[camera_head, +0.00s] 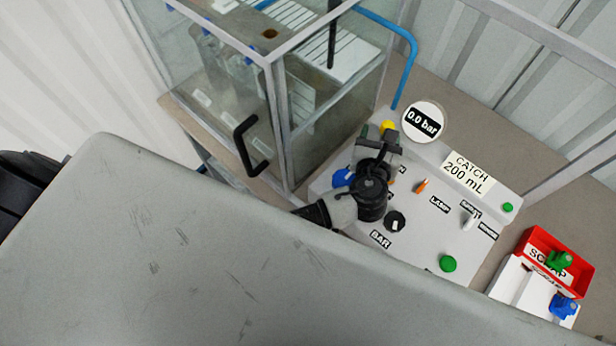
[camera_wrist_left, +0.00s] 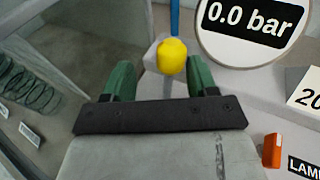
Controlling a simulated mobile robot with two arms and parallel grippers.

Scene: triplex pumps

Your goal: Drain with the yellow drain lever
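The yellow drain lever (camera_head: 388,126) shows as a round yellow knob at the back left of the grey control panel (camera_head: 425,240). My left gripper (camera_head: 380,140) is over the panel, just in front of it. In the left wrist view the yellow knob (camera_wrist_left: 172,56) appears between the tips of the two green fingers (camera_wrist_left: 161,72), closer to the right finger. A gap shows between the fingers, so the gripper is open. I cannot tell whether a finger touches the knob. The lever's lower part is hidden. My right gripper is not in view.
A round gauge (camera_head: 422,122) reads 0.0 bar. A sign (camera_head: 466,174) reads CATCH 200 mL. A glass cabinet (camera_head: 230,90) stands left of the panel, and a blue pipe (camera_head: 408,65) rises behind.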

